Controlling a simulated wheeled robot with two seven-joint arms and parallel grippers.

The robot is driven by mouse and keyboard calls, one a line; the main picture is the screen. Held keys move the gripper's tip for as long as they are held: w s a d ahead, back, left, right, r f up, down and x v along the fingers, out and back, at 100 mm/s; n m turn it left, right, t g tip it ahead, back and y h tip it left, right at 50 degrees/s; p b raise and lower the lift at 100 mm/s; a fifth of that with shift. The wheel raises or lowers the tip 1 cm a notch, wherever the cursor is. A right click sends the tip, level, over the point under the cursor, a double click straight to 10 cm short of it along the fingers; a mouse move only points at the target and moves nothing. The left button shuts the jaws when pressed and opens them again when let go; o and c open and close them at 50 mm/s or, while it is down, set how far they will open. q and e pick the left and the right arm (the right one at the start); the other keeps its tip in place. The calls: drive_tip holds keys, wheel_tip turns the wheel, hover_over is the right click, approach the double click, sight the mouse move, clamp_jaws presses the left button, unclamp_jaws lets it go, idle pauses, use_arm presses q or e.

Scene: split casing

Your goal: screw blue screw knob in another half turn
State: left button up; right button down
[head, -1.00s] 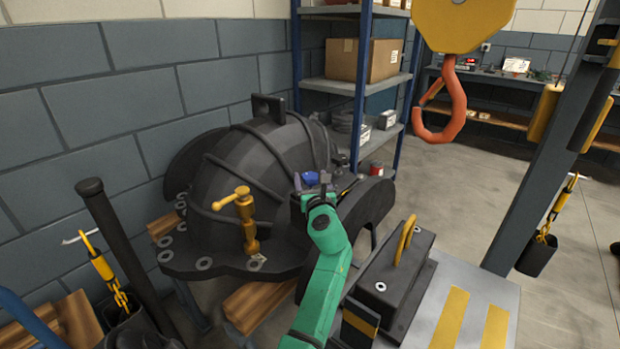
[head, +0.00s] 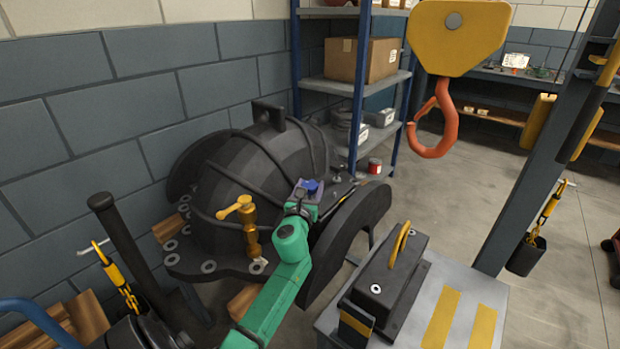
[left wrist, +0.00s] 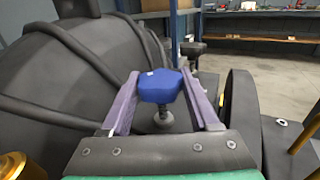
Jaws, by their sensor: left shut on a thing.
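The blue screw knob (head: 311,186) is on the flange of the dark split casing (head: 235,165). In the left wrist view the blue knob (left wrist: 160,86) stands upright on a threaded shaft above a round base on the flange. My left gripper (head: 307,190), on the green arm, reaches the knob. In the left wrist view its two purple fingers (left wrist: 158,90) lie on either side of the knob, shut on it. The lower shaft shows between the fingers. My right gripper does not show.
A brass valve handle (head: 243,215) stands on the casing's near flange. An orange crane hook (head: 435,125) hangs at the upper right. A dark block with a yellow handle (head: 385,275) sits on a grey striped platform (head: 470,300). Open floor lies farther right.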

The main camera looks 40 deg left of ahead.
use_arm(q)
drive_tip(key=m+t+h, duration=0.1)
drive_tip(key=m+h, duration=0.1)
drive_tip(key=shift+a+f+h, duration=0.1)
drive_tip(key=shift+a+h, duration=0.05)
drive_tip(key=shift+h, duration=0.25)
drive_tip(key=shift+f+m+t+h+b, duration=0.15)
drive_tip(key=shift+m+t+h+b, duration=0.3)
drive_tip(key=shift+h, duration=0.35)
drive_tip(key=m+h+b, duration=0.2)
drive_tip(key=h+b, duration=0.1)
drive_tip(key=m+h+b, duration=0.2)
drive_tip(key=h+b, duration=0.1)
drive_tip(key=b, duration=0.1)
drive_tip(key=shift+f+m+h, duration=0.15)
drive_tip(key=shift+m+h, duration=0.1)
drive_tip(key=shift+h, duration=0.15)
drive_tip(key=shift+r+m+h+b, duration=0.3)
drive_tip(key=shift+m+h+b, duration=0.3)
drive_tip(key=shift+h+b, duration=0.35)
drive_tip(key=o, duration=1.3)
drive_tip(key=shift+o, duration=0.3)
drive_tip(key=shift+w, duration=0.15)
